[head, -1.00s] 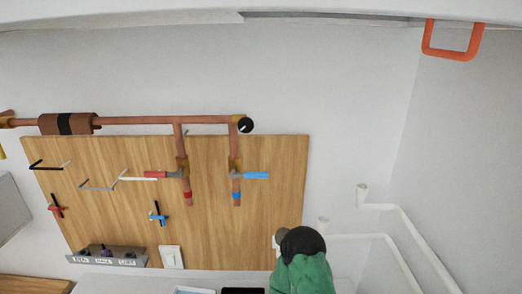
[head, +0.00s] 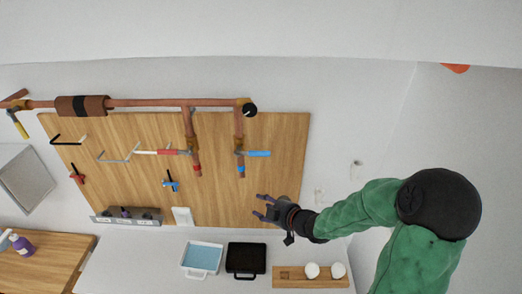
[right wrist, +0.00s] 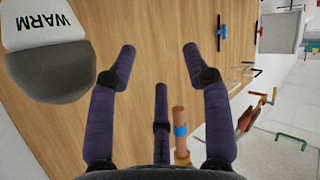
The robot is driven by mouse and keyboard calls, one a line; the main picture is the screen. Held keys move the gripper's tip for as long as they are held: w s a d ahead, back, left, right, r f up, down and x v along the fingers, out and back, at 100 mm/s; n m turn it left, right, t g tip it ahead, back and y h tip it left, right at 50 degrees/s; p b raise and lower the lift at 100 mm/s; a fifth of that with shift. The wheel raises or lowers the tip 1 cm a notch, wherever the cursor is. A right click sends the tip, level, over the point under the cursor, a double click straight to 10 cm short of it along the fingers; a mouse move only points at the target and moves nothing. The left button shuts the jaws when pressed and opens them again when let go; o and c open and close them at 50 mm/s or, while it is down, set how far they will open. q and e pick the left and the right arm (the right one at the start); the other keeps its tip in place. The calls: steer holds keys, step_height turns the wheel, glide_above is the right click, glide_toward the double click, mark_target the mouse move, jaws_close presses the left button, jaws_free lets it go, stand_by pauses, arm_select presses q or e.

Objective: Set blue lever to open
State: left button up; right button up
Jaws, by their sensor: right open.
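The blue lever (head: 258,153) sticks out sideways to the right from the right-hand vertical copper pipe (head: 239,128), just above a blue band (head: 241,169). It lies about horizontal, across the pipe. My right gripper (head: 260,206) is open and empty, below and slightly right of the lever, in front of the wooden board. In the right wrist view its spread purple fingers (right wrist: 160,62) have nothing between their tips. The pipe's blue band (right wrist: 180,130) shows there near the palm; the lever cannot be made out. My left gripper is not in view.
A red lever (head: 174,152) sits on the left vertical pipe. The wooden board (head: 285,150) also carries small red and blue handles. A white and grey piece marked WARM (right wrist: 45,50) shows beside the fingers. Below are a blue tray (head: 202,258) and a black tray (head: 245,259).

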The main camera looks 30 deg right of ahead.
mark_target(264, 153)
steer(key=s+d+r+n+t, duration=0.1)
steer(key=s+r+n, duration=0.25)
steer(key=r, duration=0.45)
steer(key=s+r+n+t+y, duration=0.1)
steer(key=s+r+n, duration=0.1)
steer(key=r+n, duration=0.35)
steer(key=s+d+r+n+t, duration=0.1)
steer(key=s+r+n, duration=0.2)
steer(key=r, duration=0.7)
steer(key=p+x, duration=0.1)
steer(key=x, duration=0.9)
steer(key=shift+w+f, duration=0.25)
jaws_close()
